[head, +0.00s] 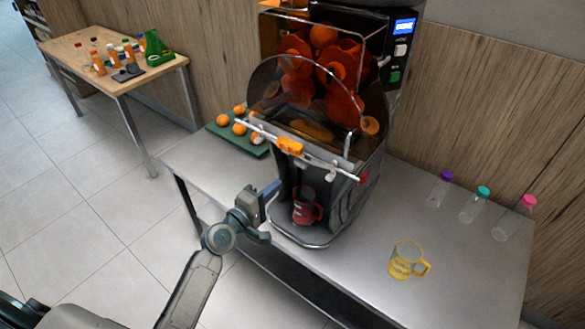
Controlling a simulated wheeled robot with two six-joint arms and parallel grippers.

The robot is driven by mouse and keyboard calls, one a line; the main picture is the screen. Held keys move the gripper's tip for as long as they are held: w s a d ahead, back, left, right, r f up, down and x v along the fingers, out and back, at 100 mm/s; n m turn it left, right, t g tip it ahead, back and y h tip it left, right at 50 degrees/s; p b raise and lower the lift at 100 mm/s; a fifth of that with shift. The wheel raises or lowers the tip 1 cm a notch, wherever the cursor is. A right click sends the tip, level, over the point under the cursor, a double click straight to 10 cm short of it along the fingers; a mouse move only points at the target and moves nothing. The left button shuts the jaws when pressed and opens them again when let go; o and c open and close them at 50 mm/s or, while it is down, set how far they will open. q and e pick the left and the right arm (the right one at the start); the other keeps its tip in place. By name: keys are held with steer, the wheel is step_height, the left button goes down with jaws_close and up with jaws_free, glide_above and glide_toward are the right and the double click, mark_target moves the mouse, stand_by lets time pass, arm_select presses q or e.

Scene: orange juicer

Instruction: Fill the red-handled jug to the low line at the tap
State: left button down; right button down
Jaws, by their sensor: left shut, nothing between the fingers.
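The red-handled jug (304,207) stands under the spout area at the front of the orange juicer (318,110). Its red handle points right; how full it is cannot be made out. The tap (331,174) is at the juicer's front, above the jug and slightly to its right. My left gripper (270,212) is shut and empty, to the left of the jug and apart from it. My right gripper is not in view.
A yellow-handled jug (407,260) stands on the steel table (440,285) at right. Bottles with purple (440,190), teal (474,206) and pink (514,220) caps stand at the back right. Oranges lie on a green tray (222,136). A wooden table (165,66) holds small bottles.

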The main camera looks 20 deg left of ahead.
mark_target(299, 164)
arm_select(q)
steer(key=p+x, duration=0.1)
steer(key=x, duration=0.7)
steer(key=shift+w+d+p, duration=0.1)
steer(key=shift+w+p, duration=0.2)
steer(key=shift+p, duration=0.05)
steer(key=w+f+t+b, duration=0.1)
steer(key=b, duration=0.6)
steer(key=shift+d, duration=0.15)
steer(key=shift+r+p, duration=0.35)
steer(key=shift+p, duration=0.25)
stand_by(5.4)
